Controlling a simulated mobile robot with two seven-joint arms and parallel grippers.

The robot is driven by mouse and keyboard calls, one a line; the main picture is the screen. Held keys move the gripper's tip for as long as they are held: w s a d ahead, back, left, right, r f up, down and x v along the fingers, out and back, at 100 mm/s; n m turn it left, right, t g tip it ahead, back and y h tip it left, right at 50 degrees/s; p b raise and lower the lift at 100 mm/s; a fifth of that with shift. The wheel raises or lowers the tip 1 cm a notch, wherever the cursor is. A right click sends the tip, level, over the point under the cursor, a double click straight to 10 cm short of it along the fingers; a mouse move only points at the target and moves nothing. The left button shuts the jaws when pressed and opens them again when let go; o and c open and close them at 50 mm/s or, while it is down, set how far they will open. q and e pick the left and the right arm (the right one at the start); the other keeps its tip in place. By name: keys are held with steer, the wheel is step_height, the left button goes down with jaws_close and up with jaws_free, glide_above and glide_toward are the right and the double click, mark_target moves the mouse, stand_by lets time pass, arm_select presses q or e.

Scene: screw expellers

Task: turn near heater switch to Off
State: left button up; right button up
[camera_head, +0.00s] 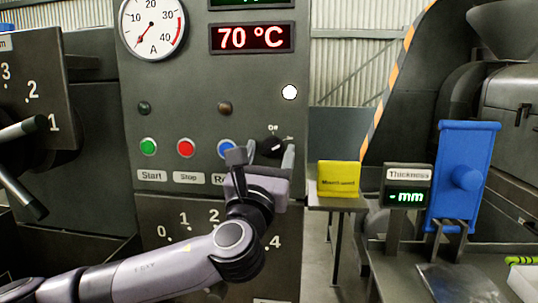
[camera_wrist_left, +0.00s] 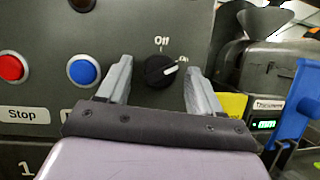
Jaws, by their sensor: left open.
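The heater switch is a black round knob (camera_head: 271,146) on the grey control panel, below a lit white lamp (camera_head: 289,92). In the left wrist view the knob (camera_wrist_left: 160,71) has "Off" above it and "On" at its upper right. Its white pointer mark is turned right, toward "On". My left gripper (camera_head: 263,157) is open in front of the panel. In the left wrist view its fingers (camera_wrist_left: 160,88) stand apart on either side of the knob, with no visible contact. My right gripper is not in view.
Green Start (camera_head: 148,147), red Stop (camera_head: 185,148) and blue (camera_head: 226,149) buttons sit left of the knob. A red display (camera_head: 252,38) reads 70 °C. A yellow block (camera_head: 338,178), a thickness gauge (camera_head: 407,186) and a blue part (camera_head: 461,175) stand at right.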

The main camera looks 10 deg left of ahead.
arm_select(q)
steer(key=shift+c, duration=0.3)
steer(key=c, duration=1)
steer(key=shift+o, duration=0.2)
steer(key=shift+d+f+n, duration=0.1)
steer(key=shift+f+n, duration=0.05)
steer(key=shift+n, duration=0.15)
steer(key=shift+f+n+y+b, duration=0.1)
steer(key=shift+n+y+b, duration=0.75)
steer(key=shift+n, duration=0.35)
steer(key=n+y+b, duration=0.1)
steer(key=n, duration=0.1)
steer(key=n+y, duration=0.1)
steer(key=n, duration=0.2)
steer(key=shift+d+y+b, duration=0.2)
steer(key=shift+y+b, duration=0.15)
steer(key=shift+b, duration=0.05)
steer(key=n+g+y, duration=0.1)
steer(key=n+y, duration=0.1)
steer(key=n, duration=0.3)
steer(key=shift+d+b, duration=0.15)
steer(key=shift+b, duration=0.25)
steer(key=shift+r+n+g+y, duration=0.15)
steer(key=shift+n+g+y, duration=0.3)
steer(key=shift+n, duration=0.55)
steer(key=shift+r+n+g+y, duration=0.1)
steer(key=shift+n+g+y, duration=0.15)
steer(key=shift+n+y, duration=0.55)
steer(key=shift+n+h, duration=0.25)
steer(key=shift+n, duration=0.25)
